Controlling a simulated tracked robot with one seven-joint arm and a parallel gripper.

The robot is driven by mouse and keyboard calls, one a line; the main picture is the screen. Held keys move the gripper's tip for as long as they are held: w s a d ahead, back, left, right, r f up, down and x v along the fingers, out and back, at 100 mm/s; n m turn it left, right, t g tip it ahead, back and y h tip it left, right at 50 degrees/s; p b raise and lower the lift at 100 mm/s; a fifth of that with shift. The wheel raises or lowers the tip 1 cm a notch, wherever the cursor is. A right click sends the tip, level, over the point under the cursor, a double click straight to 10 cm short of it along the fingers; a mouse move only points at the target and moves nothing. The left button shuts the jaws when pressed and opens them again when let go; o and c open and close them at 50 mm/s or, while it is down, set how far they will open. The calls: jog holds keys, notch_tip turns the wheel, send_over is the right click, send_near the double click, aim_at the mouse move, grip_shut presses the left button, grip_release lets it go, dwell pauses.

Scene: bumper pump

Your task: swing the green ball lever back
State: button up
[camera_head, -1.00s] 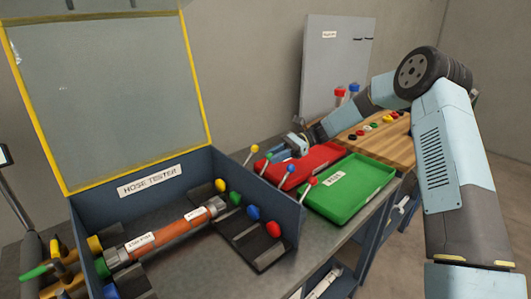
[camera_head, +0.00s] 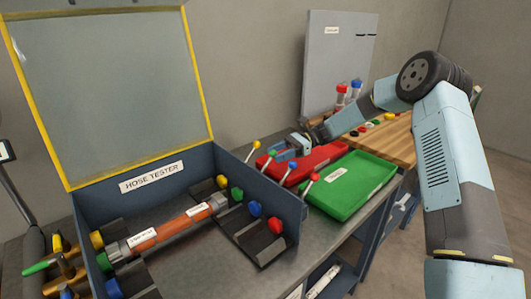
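The green ball lever (camera_head: 272,153) stands at the outer right side of the hose tester (camera_head: 152,176), in a row between the yellow ball lever (camera_head: 256,144) and the blue ball lever (camera_head: 291,165). The red ball lever (camera_head: 314,176) is nearest the front. My gripper (camera_head: 285,152) is over the red tray (camera_head: 322,156), close behind and right of the green ball. I cannot tell whether it touches the lever. Its fingertips are small and partly hidden, so I cannot tell if it is open or shut.
A green tray (camera_head: 352,185) lies right of the levers. Coloured knobs, including a green one (camera_head: 237,194), are inside the tester near an orange hose (camera_head: 165,230). The raised lid (camera_head: 110,90) stands at left. A wooden board (camera_head: 392,137) is farther back.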

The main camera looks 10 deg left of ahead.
jog(key=shift+d, duration=0.1)
jog(key=v, duration=1.3)
jog(key=shift+w+d, duration=0.25)
jog(key=shift+d, duration=0.05)
